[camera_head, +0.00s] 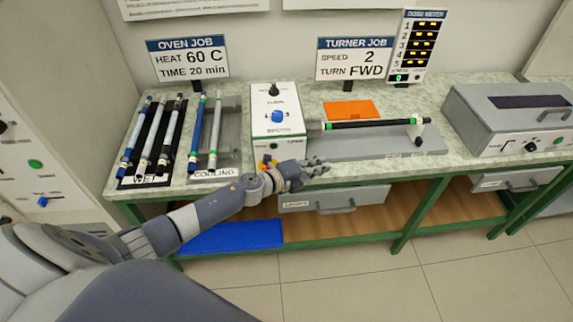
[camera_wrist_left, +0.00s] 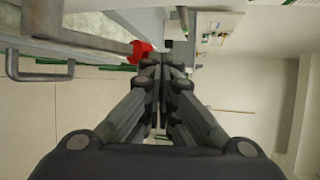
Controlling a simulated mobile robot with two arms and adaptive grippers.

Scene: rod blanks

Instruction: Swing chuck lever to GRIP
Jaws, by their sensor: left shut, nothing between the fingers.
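The turner (camera_head: 262,128) is a white box with a blue knob, with a grey bed (camera_head: 365,148) to its right. A black rod with green bands (camera_head: 372,124) lies along the bed between the box and an end support (camera_head: 416,132). I cannot single out the chuck lever; the chuck area at the box's right side is small and unclear. My left gripper (camera_head: 318,167) is at the bench's front edge, in front of the bed, shut and empty. In the left wrist view its fingers (camera_wrist_left: 165,62) are together beside a red part (camera_wrist_left: 140,52). My right gripper is out of view.
A red and yellow button (camera_head: 267,162) sits at the turner's front, close to my left wrist. A drawer (camera_head: 335,198) hangs below the bench edge. Rods lie in racks on the left, by the COOLING label (camera_head: 213,173). A grey oven-like box (camera_head: 510,120) stands right.

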